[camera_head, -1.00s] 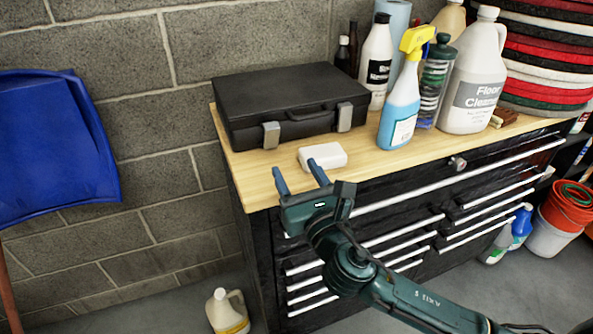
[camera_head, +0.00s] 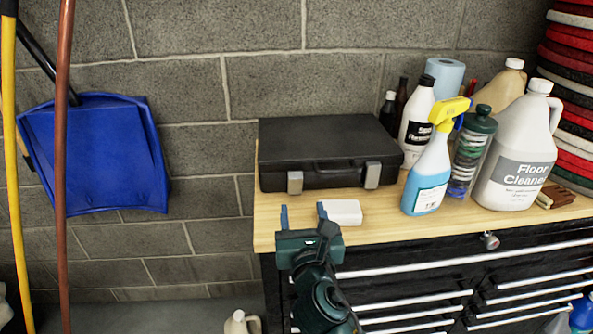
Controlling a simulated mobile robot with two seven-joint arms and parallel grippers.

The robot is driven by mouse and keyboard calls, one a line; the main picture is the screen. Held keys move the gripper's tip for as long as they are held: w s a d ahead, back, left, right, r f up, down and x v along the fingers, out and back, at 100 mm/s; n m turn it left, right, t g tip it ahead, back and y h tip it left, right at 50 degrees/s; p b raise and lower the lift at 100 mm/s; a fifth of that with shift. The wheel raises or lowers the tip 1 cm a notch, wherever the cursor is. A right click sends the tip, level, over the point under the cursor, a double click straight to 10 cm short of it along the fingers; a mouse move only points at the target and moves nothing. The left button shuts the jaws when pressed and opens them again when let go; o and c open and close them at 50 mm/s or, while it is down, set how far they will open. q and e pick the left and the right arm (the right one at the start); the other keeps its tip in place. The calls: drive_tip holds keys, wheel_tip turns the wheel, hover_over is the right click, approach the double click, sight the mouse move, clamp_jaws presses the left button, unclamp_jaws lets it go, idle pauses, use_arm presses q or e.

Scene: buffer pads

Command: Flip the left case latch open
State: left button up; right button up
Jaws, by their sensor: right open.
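The black case (camera_head: 325,140) lies shut on the wooden worktop, near its left end. Its left latch (camera_head: 295,182) and right latch (camera_head: 372,175) are grey tabs on the front face, either side of the handle (camera_head: 335,166); both look folded down. My right gripper (camera_head: 302,213) is open at the front edge of the worktop, its two blue fingers pointing towards the case. The fingers are apart from the case, in front of and below the left latch. Nothing shows between them. My left gripper is not in view.
A white block (camera_head: 342,212) lies on the worktop (camera_head: 385,230) just right of my right gripper. A spray bottle (camera_head: 430,170), a floor cleaner jug (camera_head: 515,160) and other bottles stand right of the case. A blue dustpan (camera_head: 95,155) hangs at the left wall.

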sight(296, 179)
drive_tip(key=w, duration=1.2)
drive_tip(key=shift+a, duration=0.15)
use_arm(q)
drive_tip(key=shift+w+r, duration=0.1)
use_arm(e)
drive_tip(key=shift+w, duration=0.6)
drive_tip(key=shift+c, duration=0.3)
drive_tip(key=c, duration=0.9)
drive_tip(key=shift+s+f+b, duration=0.1)
drive_tip(key=shift+f+b, duration=0.35)
drive_tip(key=shift+b, duration=0.8)
drive_tip(key=shift+s+t+b, duration=0.1)
drive_tip(key=shift+t+b, duration=0.3)
drive_tip(key=shift+b, duration=0.15)
drive_tip(key=shift+s+b, duration=0.1)
drive_tip(key=shift+b, duration=0.35)
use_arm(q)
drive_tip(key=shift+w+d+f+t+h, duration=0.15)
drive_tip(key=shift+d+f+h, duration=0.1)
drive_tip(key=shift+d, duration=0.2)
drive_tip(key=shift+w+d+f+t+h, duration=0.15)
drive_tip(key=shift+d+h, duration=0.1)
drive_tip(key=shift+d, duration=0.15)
use_arm(e)
drive_tip(key=shift+s+r+t, duration=0.1)
drive_tip(key=shift+r+t, duration=0.15)
drive_tip(key=shift+t, duration=0.05)
